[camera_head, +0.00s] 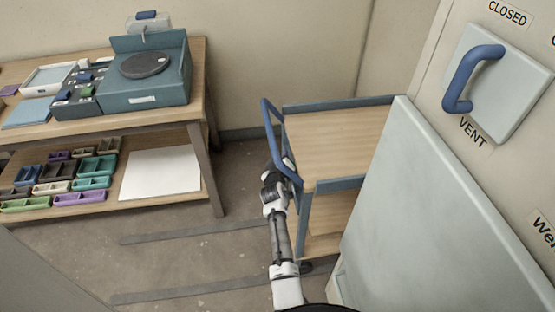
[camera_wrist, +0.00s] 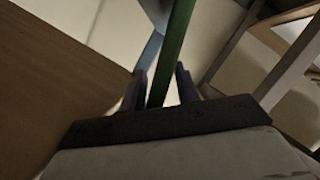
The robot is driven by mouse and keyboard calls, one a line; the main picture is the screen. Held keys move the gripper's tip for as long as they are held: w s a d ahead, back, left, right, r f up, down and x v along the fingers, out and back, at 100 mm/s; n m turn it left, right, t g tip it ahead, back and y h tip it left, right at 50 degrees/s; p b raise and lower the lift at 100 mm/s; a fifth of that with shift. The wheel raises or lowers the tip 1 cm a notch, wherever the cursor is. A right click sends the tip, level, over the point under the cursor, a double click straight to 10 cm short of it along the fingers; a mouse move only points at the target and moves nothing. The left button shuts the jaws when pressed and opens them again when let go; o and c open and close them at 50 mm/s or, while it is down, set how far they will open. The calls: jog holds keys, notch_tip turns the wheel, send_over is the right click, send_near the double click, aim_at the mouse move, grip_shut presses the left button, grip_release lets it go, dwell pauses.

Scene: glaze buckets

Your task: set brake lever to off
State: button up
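A cart with a wooden top (camera_head: 340,140) and a blue push handle (camera_head: 275,135) stands right of the middle in the head view. My gripper (camera_head: 275,172) is at the handle's near lower end there; its fingertips cannot be made out. In the wrist view my gripper (camera_wrist: 161,88) has its two fingers apart, with a narrow green bar (camera_wrist: 174,45) running between them. A light gap shows between the bar and the right finger. The bar looks like the brake lever, but I cannot tell for sure. No brake marking is readable.
A workbench (camera_head: 205,80) with a teal wheel unit (camera_head: 150,80) and several small bins below stands at the left. A large pale cabinet (camera_head: 440,220) with a blue vent handle (camera_head: 468,75) is close on the right.

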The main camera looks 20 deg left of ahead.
jog(key=shift+o, duration=0.2)
jog(key=shift+s+a+f, duration=0.1)
jog(key=shift+f, duration=0.05)
jog(key=shift+s, duration=0.45)
jog(key=b+v, duration=0.1)
jog(key=v, duration=1.2)
jog(key=shift+d, duration=0.2)
jog(key=shift+w, duration=0.15)
